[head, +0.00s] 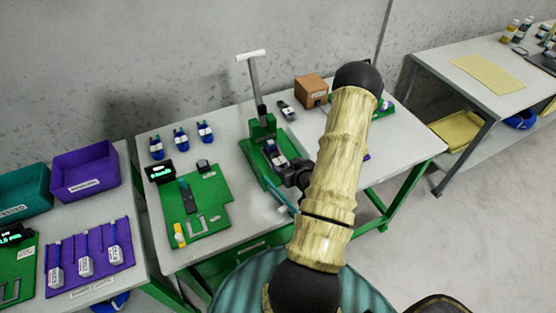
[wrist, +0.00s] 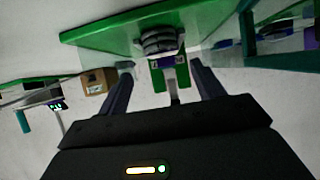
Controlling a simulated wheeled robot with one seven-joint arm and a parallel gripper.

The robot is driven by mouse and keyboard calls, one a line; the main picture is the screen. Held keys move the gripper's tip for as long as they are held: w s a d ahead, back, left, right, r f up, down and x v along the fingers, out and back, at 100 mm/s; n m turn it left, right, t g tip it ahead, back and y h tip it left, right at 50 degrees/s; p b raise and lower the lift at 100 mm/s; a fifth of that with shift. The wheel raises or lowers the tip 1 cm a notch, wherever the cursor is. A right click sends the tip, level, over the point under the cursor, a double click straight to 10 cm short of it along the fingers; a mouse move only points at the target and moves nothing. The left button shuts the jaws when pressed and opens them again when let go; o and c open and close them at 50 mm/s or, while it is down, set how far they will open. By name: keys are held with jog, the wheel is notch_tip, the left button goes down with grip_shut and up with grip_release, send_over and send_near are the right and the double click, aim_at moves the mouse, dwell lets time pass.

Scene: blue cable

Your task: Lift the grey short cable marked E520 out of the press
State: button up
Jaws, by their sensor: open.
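The green press (head: 262,130) stands on the middle table, its white-topped lever raised. A small dark cable bundle with a pale label (head: 276,153) sits on the press base; I cannot read the marking. My gripper (head: 289,174) is just in front of the bundle, at its near right. In the wrist view my gripper (wrist: 161,70) is open, with one dark finger on each side. A grey coiled bundle (wrist: 159,40) shows beyond and between the fingertips, against the green press. Nothing is held. The arm hides part of the press's right side in the head view.
Another grey cable (head: 287,110) lies behind the press, near a brown box (head: 311,90). Several blue cables (head: 181,138) lie at the back left. A green fixture board (head: 210,205) lies left of the press. A side table (head: 480,80) stands at right.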

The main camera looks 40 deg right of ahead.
aim_at(277, 157)
jog(key=shift+x, duration=0.95)
jog(key=shift+w+p, duration=0.3)
jog(key=shift+w, duration=0.05)
jog(key=x, duration=0.1)
jog(key=p+x, duration=0.1)
jog(key=x, duration=0.1)
jog(key=shift+w+a, duration=0.15)
jog(key=shift+w, duration=0.2)
jog(key=shift+w+f, duration=0.25)
jog(key=shift+w, duration=0.15)
jog(key=shift+c, duration=0.2)
jog(key=c, duration=1)
